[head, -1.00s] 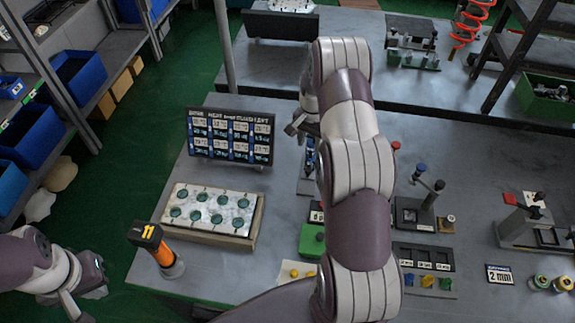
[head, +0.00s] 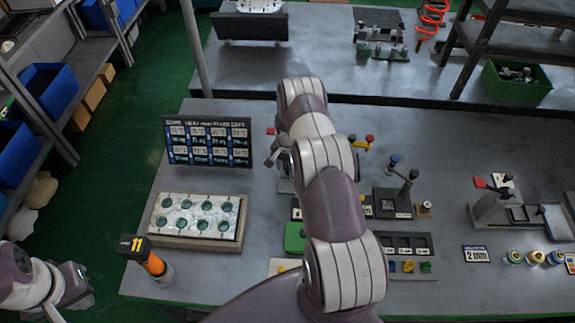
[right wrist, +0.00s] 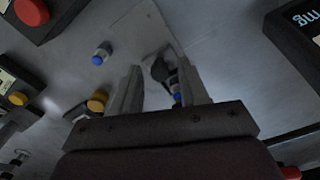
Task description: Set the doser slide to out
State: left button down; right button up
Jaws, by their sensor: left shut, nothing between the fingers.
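My right arm reaches over the bench in the head view, and its gripper (head: 273,152) is just right of the dark label board. It partly hides a small station there. In the right wrist view, the two fingers of my right gripper (right wrist: 160,88) stand apart. A black lever-like part (right wrist: 159,70) and a blue-tipped part (right wrist: 177,97) show between or beyond them, over a pale plate (right wrist: 145,30). I cannot tell whether the fingers touch these, or which part is the doser slide. My left gripper (head: 62,295) is shut and empty at the lower left, away from the bench.
The label board (head: 207,141) and a white tray with green round wells (head: 195,217) are on the left of the bench. An orange-and-black tool (head: 147,255) stands in front. A black lever station (head: 393,200) and a red-handled station (head: 492,203) stand to the right.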

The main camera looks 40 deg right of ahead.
grip_shut()
jog(key=s+a+p, duration=0.1)
jog(key=s+a, duration=0.2)
jog(key=shift+s+a, duration=0.1)
jog(key=shift+s, duration=0.3)
jog(key=shift+s+a, duration=0.25)
jog(key=shift+f, duration=0.1)
grip_release()
jog(key=shift+s, duration=0.1)
jog(key=shift+o, duration=0.9)
